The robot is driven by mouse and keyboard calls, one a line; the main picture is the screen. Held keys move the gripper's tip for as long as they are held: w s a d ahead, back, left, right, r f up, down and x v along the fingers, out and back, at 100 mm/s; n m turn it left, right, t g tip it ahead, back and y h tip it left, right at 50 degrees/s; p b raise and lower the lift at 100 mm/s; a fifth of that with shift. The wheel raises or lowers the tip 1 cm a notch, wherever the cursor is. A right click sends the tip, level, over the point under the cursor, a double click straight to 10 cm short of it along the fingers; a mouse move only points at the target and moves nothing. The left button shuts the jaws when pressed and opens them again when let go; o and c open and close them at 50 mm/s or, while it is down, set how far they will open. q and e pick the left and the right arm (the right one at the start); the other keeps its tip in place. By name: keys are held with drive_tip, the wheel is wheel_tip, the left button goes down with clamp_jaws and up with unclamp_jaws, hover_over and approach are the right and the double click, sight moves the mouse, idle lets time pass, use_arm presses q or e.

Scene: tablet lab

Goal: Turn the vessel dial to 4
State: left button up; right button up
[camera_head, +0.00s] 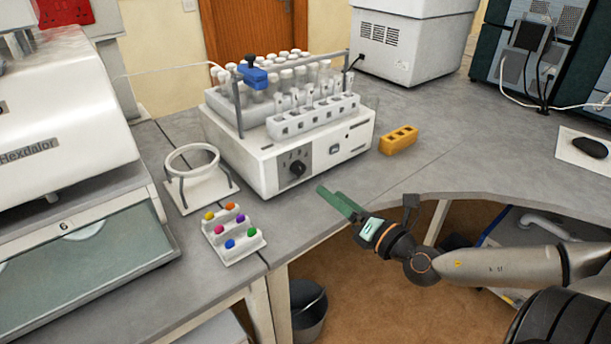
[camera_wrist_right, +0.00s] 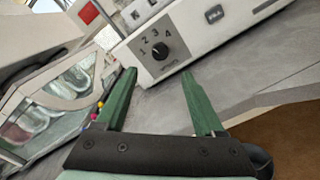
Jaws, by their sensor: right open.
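The vessel dial (camera_head: 297,168) is a black round knob on a grey panel at the front of a white machine (camera_head: 262,172) holding racks of tubes. In the right wrist view the dial (camera_wrist_right: 160,51) shows with the numbers 1, 2, 3 and 4 around it; I cannot tell where its pointer stands. My right gripper (camera_head: 339,203) has green fingers and is at the bench's front edge, in front and to the right of the dial, apart from it. In the right wrist view the gripper (camera_wrist_right: 158,88) is open and empty, its fingertips below the dial. My left gripper is not in view.
A white ring stand (camera_head: 200,194) and a small rack (camera_head: 247,250) with coloured caps stand left of the dial. A yellow block (camera_head: 398,140) lies right of the machine. The bench in front of the dial is clear. A bin (camera_head: 306,308) stands below.

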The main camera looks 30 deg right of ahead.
sight(301, 170)
drive_tip(key=w, duration=0.5)
drive_tip(key=w+p, duration=0.1)
drive_tip(key=w, duration=0.2)
drive_tip(key=shift+w+a+r, duration=0.1)
drive_tip(key=shift+w+a, duration=0.05)
drive_tip(key=shift+a, duration=0.2)
drive_tip(key=shift+w, duration=1)
clamp_jaws()
